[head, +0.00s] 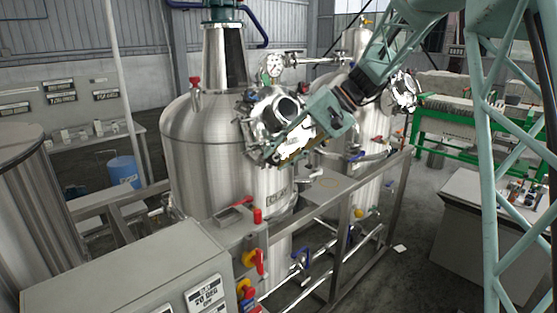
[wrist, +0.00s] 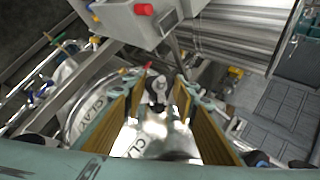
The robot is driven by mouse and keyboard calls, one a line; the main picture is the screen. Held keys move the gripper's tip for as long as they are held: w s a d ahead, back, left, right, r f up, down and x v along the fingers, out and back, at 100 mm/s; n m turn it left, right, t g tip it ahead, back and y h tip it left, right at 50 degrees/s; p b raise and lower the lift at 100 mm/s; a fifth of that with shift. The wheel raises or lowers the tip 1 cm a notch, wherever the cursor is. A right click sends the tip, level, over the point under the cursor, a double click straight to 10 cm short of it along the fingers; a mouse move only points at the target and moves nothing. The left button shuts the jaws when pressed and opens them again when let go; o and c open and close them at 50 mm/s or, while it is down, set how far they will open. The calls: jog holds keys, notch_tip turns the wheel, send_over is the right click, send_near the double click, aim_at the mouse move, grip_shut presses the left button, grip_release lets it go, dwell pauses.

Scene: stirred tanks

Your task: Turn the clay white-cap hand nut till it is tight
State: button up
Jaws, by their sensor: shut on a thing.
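The steel tank (head: 205,150) stands in the middle of the head view, with a round manway (head: 262,112) on its upper right side. My gripper (head: 295,145) is at the right edge of this manway, over a bright white patch. A white surface marked "CLAY" (wrist: 155,130) lies between the fingers. The nut's thread and seat are hidden, so I cannot tell how tight it is.
A second steel tank with another manway (head: 399,93) stands behind to the right. A metal frame (head: 350,195) with pipes and coloured valve handles runs in front. A grey cabinet (head: 130,275) is at the lower left. Open floor (head: 420,230) lies to the right.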

jog(key=shift+m+y, duration=0.3)
jog(key=shift+m, duration=0.1)
jog(key=o, duration=0.8)
jog(key=shift+o, duration=0.2)
jog(key=v, duration=1.2)
